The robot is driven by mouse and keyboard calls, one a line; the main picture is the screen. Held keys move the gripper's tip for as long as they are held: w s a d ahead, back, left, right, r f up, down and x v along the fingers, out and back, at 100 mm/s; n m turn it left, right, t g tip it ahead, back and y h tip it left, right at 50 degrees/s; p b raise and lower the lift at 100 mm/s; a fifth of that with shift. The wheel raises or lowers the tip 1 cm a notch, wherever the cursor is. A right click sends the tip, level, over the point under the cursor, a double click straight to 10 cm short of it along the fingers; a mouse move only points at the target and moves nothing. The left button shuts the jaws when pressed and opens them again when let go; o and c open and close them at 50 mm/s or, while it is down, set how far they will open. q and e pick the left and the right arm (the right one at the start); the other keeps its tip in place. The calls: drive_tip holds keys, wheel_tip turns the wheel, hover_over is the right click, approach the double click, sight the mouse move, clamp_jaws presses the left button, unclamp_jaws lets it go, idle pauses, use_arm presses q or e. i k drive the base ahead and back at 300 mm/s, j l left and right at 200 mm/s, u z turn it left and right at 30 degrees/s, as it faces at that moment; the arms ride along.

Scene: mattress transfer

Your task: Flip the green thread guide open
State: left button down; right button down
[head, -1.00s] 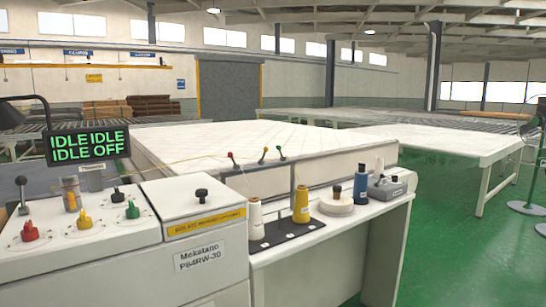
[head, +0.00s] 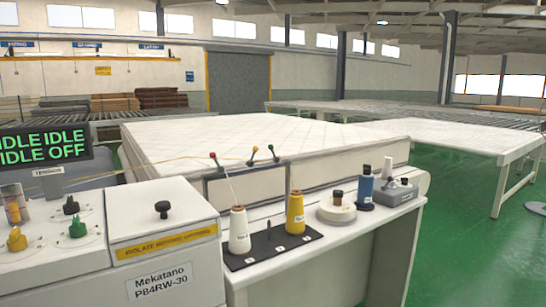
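The green thread guide (head: 272,150) is a small lever with a green ball tip and dark stem. It stands at the right end of a row on top of a grey-framed panel behind the thread table, its tip leaning slightly left. A yellow-tipped guide (head: 253,155) and a red-tipped guide (head: 214,157) stand to its left. A thin thread runs from the left towards the guides, and one drops near the white cone. It is too small to tell whether thread passes through the green guide. Neither of my grippers is in view.
A thread stand (head: 272,246) holds a white cone (head: 238,230) and yellow cone (head: 295,212). A blue spool (head: 365,188) and grey box (head: 396,194) sit to the right. A control cabinet (head: 165,225) is left; a mattress (head: 300,140) lies behind. Green floor is open at right.

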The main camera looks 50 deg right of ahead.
sight(271, 147)
drive_tip(key=i+l, duration=0.1)
drive_tip(key=l, duration=0.9)
drive_tip(key=i+l, duration=0.15)
drive_tip(key=l, duration=0.3)
